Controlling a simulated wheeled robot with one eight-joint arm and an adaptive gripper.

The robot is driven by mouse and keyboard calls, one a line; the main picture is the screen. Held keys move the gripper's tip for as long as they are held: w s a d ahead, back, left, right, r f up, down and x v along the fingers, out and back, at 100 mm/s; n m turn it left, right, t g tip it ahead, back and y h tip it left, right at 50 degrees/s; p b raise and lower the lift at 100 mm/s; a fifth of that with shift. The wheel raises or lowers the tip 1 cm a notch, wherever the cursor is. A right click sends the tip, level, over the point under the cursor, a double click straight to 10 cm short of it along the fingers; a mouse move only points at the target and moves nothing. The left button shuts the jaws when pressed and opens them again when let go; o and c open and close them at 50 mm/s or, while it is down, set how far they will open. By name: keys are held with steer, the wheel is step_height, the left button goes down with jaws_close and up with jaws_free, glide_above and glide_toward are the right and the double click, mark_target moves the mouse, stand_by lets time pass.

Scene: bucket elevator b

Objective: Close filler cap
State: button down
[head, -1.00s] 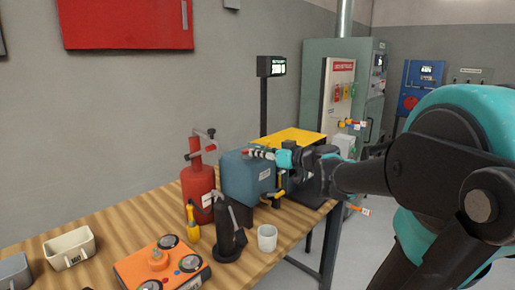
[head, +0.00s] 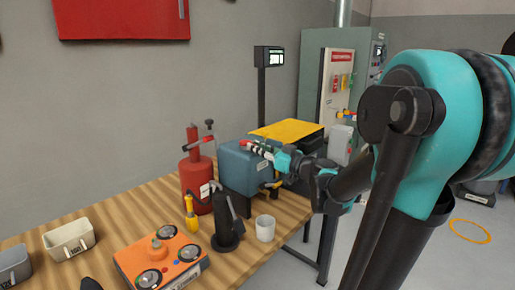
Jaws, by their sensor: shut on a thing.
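A blue-grey tank (head: 236,168) with a small white label stands raised at the far end of the wooden workbench. A small red filler cap (head: 244,143) shows at the top of the tank. My gripper (head: 254,147) reaches in from the right over the tank top, with its striped fingertips at the cap. It is shut on the cap. The fingers hide part of the cap, and I cannot tell how it sits on its opening.
A red extinguisher-like cylinder (head: 195,178), black pump-like tool (head: 227,228), white cup (head: 265,228) and orange box (head: 160,262) crowd the bench (head: 120,215). A yellow-topped unit (head: 288,130) stands behind the tank.

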steer(key=c, duration=1.4)
jaws_free()
steer(key=shift+c, duration=0.2)
steer(key=v, duration=1.2)
steer(key=shift+f, duration=0.1)
